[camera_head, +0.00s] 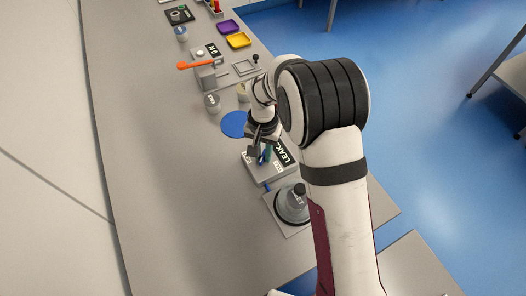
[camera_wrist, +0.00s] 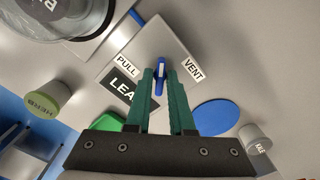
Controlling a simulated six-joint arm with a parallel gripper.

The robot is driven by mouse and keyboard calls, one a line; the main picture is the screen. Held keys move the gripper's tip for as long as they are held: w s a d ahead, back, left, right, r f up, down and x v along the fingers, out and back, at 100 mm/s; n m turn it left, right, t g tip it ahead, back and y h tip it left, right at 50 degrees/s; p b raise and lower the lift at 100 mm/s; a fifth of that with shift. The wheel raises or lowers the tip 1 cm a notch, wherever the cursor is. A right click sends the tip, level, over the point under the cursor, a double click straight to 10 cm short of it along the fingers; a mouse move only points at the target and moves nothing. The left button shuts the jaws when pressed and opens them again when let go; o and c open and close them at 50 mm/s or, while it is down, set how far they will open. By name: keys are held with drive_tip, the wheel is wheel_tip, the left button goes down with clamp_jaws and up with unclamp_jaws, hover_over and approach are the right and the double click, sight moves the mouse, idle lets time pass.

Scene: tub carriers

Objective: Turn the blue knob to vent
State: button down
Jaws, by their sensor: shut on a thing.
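The blue knob (camera_wrist: 160,80) sits on top of a grey box (camera_wrist: 172,40), between a PULL label (camera_wrist: 127,65) and a VENT label (camera_wrist: 193,70). It is elongated with a pale mark and lies roughly in line with my fingers, pointing between the two labels. My gripper (camera_wrist: 160,74) has its teal fingers on both sides of the knob, shut on it. In the head view my gripper (camera_head: 263,153) is over the grey box (camera_head: 284,170), beside the dark LEAK label (camera_head: 284,152); the knob is mostly hidden there.
A bell jar (camera_head: 292,206) on a plate stands near the box, with a short blue tube (camera_head: 267,187) between them. A blue disc (camera_head: 234,124) lies on the bench beyond. An orange-handled device (camera_head: 205,70) and purple and yellow trays (camera_head: 238,40) are farther off. The bench's left side is clear.

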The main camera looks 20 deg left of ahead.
sight(263, 155)
drive_tip(key=m, duration=0.4)
drive_tip(key=shift+m, duration=2.2)
drive_tip(key=c, duration=0.8)
unclamp_jaws()
wheel_tip(263, 155, up, 16)
drive_tip(key=shift+f, duration=0.1)
